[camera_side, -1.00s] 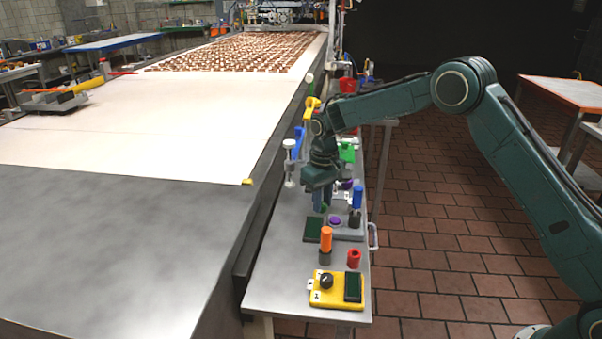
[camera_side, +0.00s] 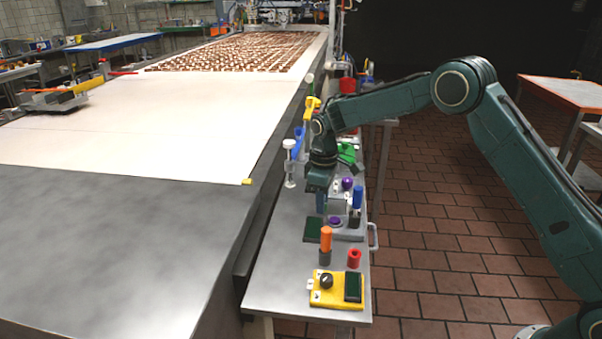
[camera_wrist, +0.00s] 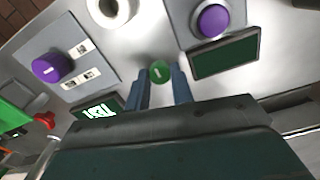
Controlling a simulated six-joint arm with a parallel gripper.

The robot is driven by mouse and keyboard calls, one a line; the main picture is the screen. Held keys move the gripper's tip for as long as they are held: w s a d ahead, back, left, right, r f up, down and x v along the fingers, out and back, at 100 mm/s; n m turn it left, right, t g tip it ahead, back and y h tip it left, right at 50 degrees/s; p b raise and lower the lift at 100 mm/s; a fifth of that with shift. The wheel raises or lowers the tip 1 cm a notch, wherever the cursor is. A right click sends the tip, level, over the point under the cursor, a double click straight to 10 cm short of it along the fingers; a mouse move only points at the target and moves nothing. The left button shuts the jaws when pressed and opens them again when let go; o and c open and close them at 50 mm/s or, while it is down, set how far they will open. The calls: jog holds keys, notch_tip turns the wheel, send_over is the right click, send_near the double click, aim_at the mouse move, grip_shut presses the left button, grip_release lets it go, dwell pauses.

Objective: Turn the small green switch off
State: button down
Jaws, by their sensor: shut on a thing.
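The small green switch (camera_wrist: 160,72) is a round knob with a short pale mark on its top. It sits between the two blue fingers of my gripper (camera_wrist: 161,88) in the wrist view. The fingers are shut on it from both sides. In the side view my gripper (camera_side: 321,204) points down at the narrow metal bench, and the switch is hidden there. A small display (camera_wrist: 98,110) with lit pale characters is left of the fingers in the wrist view.
A purple button (camera_wrist: 212,20) and a dark screen (camera_wrist: 224,57) lie right of the switch. A purple knob (camera_wrist: 52,68) is on a grey panel to the left. A yellow box (camera_side: 323,297), an orange cylinder (camera_side: 326,238) and a blue cylinder (camera_side: 358,197) stand on the bench.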

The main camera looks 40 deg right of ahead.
jog(key=c, duration=1.2)
grip_release()
jog(key=shift+m, duration=0.5)
